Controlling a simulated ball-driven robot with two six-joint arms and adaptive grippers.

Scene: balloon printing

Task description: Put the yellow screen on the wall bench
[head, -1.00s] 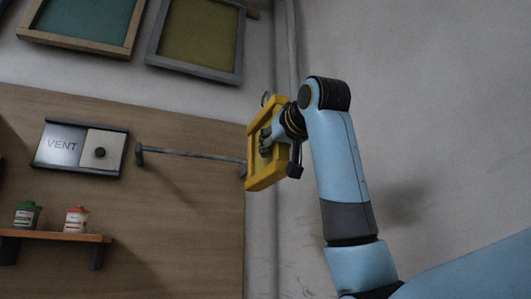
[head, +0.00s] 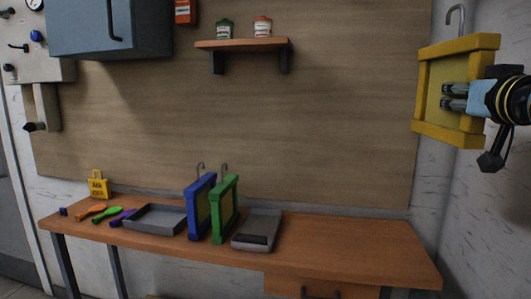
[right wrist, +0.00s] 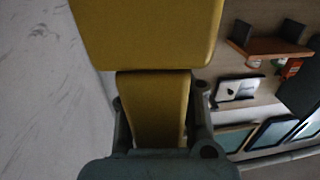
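The yellow screen (head: 425,85) is a small yellow frame with a hook on top, at the upper right of the head view. My right gripper (head: 447,97) is shut on it and holds it in the air, higher than the bench top. In the right wrist view, yellow screen parts (right wrist: 150,30) fill the top and middle, between the fingers (right wrist: 158,110). The wall bench (head: 350,250) has an orange-brown wooden top, below and left of the screen. My left gripper is not in view.
On the bench stand a blue screen (head: 190,212), a green screen (head: 218,210), a grey device (head: 262,222), a grey tray (head: 148,218), coloured tools (head: 107,213) and a yellow block (head: 98,187). The bench's right part is bare. A shelf (head: 245,44) with two jars hangs above.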

